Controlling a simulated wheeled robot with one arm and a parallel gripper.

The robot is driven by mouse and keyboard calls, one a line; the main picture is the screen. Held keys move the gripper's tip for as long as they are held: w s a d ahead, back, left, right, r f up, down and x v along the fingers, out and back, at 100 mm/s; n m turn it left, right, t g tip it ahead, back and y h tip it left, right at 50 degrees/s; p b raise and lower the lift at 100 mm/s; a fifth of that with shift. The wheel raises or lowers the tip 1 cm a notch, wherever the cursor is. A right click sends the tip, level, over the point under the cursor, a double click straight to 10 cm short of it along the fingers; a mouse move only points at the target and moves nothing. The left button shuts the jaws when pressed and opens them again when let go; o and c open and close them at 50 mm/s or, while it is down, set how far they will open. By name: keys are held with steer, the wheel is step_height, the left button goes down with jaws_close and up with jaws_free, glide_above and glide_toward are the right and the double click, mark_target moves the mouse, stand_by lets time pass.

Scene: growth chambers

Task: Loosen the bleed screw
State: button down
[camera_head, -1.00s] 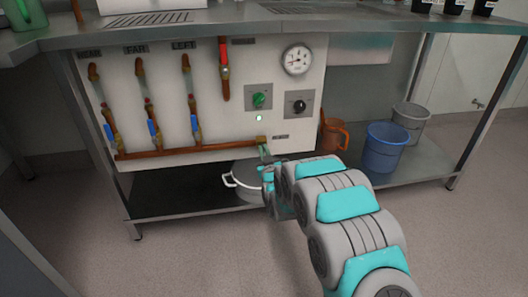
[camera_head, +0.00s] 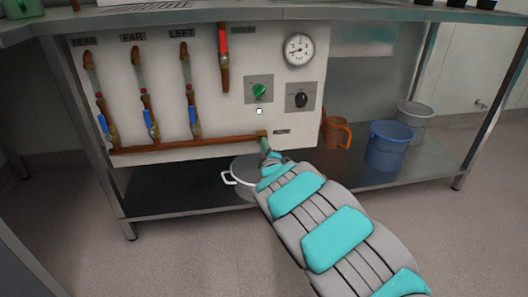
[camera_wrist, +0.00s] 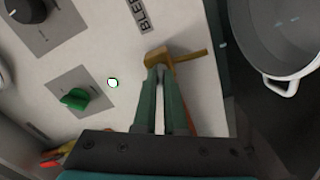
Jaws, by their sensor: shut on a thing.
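The brass bleed screw (camera_wrist: 190,56) sits by the "BLEED" label on the white panel, with a thin bar sticking out to the right in the wrist view. In the head view its brass fitting (camera_head: 262,134) is at the right end of the copper pipe. My gripper (camera_wrist: 160,70) has its green fingers close together at the brass piece, shut on it. In the head view my gripper (camera_head: 265,148) is just below the fitting, and my arm partly hides it. The fingertips cover part of the screw.
A green knob (camera_head: 259,91), a black knob (camera_head: 301,100) and a gauge (camera_head: 298,49) are on the panel. A blue bucket (camera_head: 388,146) stands to the right.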

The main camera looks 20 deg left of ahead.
steer(key=shift+f+n+b, duration=0.15)
steer(key=shift+n+b, duration=1)
steer(key=shift+n, duration=0.45)
steer(key=c, duration=1)
jaws_free()
steer(key=shift+s, duration=0.1)
steer(key=shift+p+v, duration=0.45)
steer(key=shift+v, duration=3.4)
steer(key=shift+d, duration=0.1)
